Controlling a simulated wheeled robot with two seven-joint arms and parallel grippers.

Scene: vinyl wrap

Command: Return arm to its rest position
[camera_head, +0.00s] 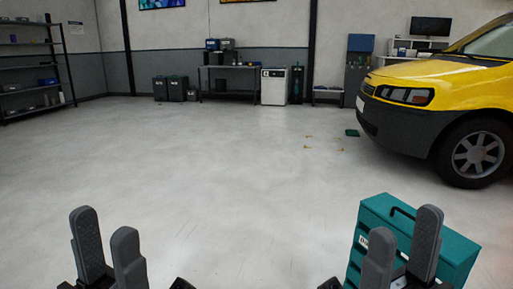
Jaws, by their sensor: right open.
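My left gripper (105,224) shows at the bottom left. Its two grey fingers are upright and apart, with nothing between them, above bare floor. My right gripper (404,224) shows at the bottom right. Its fingers are also upright and apart. It stands in front of a teal box (456,254) with a dark handle on top and covers part of it. I cannot tell whether the fingers touch the box. The lower parts of both grippers are cut off by the bottom edge of the picture.
A yellow van (425,75) with a dark bumper stands at the right. A small dark green object (352,133) lies on the floor near it. Shelves (32,68) stand at the far left. A workbench (228,82) and a white cabinet (281,87) stand at the back.

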